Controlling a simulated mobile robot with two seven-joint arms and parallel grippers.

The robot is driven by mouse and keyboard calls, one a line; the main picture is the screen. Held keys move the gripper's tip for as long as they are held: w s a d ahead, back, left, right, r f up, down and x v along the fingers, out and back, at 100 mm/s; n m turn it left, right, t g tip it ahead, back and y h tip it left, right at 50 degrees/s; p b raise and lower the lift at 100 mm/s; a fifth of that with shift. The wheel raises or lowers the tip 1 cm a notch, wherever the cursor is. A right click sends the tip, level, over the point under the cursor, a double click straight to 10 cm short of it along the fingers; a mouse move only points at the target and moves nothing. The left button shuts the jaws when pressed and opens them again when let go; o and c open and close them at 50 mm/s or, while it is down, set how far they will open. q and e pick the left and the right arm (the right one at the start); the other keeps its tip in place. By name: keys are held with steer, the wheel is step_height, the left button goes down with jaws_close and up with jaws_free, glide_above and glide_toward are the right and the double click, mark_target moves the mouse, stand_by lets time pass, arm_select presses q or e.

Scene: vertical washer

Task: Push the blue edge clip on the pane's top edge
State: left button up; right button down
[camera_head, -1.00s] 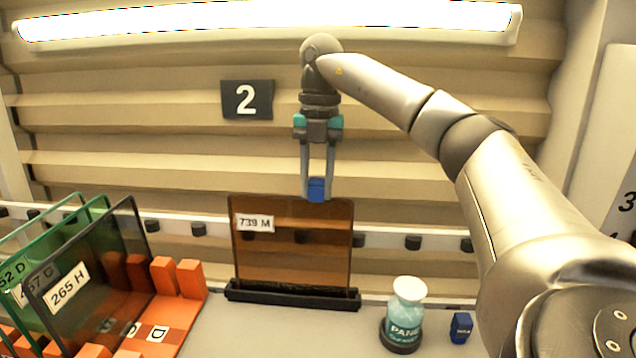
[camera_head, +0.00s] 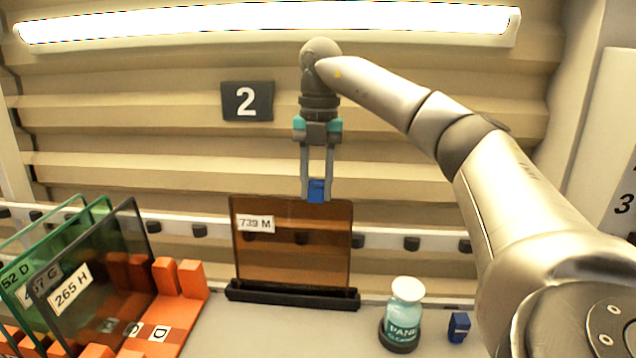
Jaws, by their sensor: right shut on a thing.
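The amber pane (camera_head: 290,245), labelled 739 M, stands upright in a black holder (camera_head: 292,296) on the grey counter. My right gripper (camera_head: 317,188) points straight down from above, over the right part of the pane's top edge. It is shut on a blue edge clip (camera_head: 316,191). The clip's lower end meets the pane's top edge in the picture; how deep it sits on the edge is hard to tell. My left gripper is not in view.
A second blue clip (camera_head: 459,327) lies on the counter beside a teal and white jar (camera_head: 404,312). At the left, several glass panes (camera_head: 85,275) stand in an orange rack (camera_head: 180,312). A ribbed wall is behind; the counter before the holder is clear.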

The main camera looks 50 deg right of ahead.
steer(key=shift+a+f, duration=0.15)
steer(key=shift+f, duration=0.7)
stand_by(0.7)
steer(key=c, duration=0.9)
jaws_free()
steer(key=shift+c, duration=0.2)
steer(key=o, duration=0.5)
steer(key=shift+w+a, duration=0.1)
steer(key=shift+w, duration=0.05)
steer(key=shift+r, duration=0.1)
steer(key=r, duration=0.5)
steer(key=d+r, duration=0.1)
steer(key=r, duration=0.2)
steer(key=shift+w+d+p, duration=0.1)
steer(key=shift+w+p, duration=0.2)
steer(key=shift+w, duration=0.1)
steer(key=shift+w+d+r, duration=0.1)
steer(key=shift+r, duration=2.05)
steer(key=shift+w+d+r, duration=0.1)
steer(key=shift+r, duration=2.05)
steer(key=shift+s, duration=0.1)
